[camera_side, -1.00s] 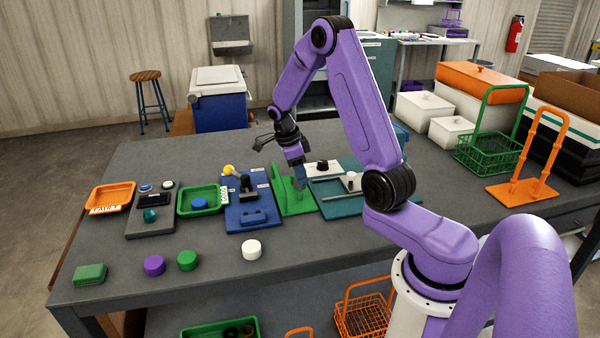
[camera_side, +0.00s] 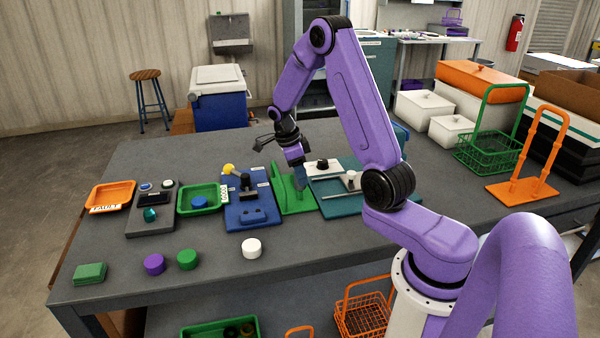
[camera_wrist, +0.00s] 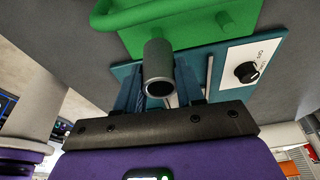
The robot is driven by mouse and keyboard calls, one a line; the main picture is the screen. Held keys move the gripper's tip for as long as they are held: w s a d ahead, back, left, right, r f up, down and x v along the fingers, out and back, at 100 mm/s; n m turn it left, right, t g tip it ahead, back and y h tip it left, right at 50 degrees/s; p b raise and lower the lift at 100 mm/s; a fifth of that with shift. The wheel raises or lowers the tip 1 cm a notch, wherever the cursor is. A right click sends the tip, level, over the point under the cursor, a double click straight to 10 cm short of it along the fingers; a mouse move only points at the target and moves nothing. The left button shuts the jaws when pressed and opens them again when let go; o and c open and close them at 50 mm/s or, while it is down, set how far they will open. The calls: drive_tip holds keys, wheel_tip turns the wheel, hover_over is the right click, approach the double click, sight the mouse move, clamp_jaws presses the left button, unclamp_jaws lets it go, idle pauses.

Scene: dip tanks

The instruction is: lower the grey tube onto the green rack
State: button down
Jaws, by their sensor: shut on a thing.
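The grey tube (camera_wrist: 158,70) is a short cylinder with a dark open end, seen in the wrist view. My gripper (camera_wrist: 158,88) is shut on it, with a blue finger on each side. The green rack (camera_wrist: 200,20) lies beyond the tube in the wrist view. In the side view, my gripper (camera_side: 301,180) is over the green rack (camera_side: 290,205), close to its upright part. The tube is too small and covered to make out there. I cannot tell whether the tube touches the rack.
A blue fixture (camera_side: 246,214) with a yellow-knobbed lever stands left of the rack. A teal panel (camera_side: 345,205) with a black dial on a white plate adjoins it on the right. A white puck (camera_side: 251,248) sits in front.

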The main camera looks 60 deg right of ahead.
drive_tip(key=shift+f, duration=1.85)
idle(0.7)
idle(0.4)
drive_tip(key=shift+c, duration=0.7)
unclamp_jaws()
drive_tip(key=shift+r, duration=0.1)
wheel_tip(320, 180, up, 8)
idle(0.6)
wheel_tip(320, 180, up, 7)
hover_over(300, 191)
drive_tip(key=s+d, duration=0.3)
drive_tip(key=shift+d, duration=0.2)
idle(0.8)
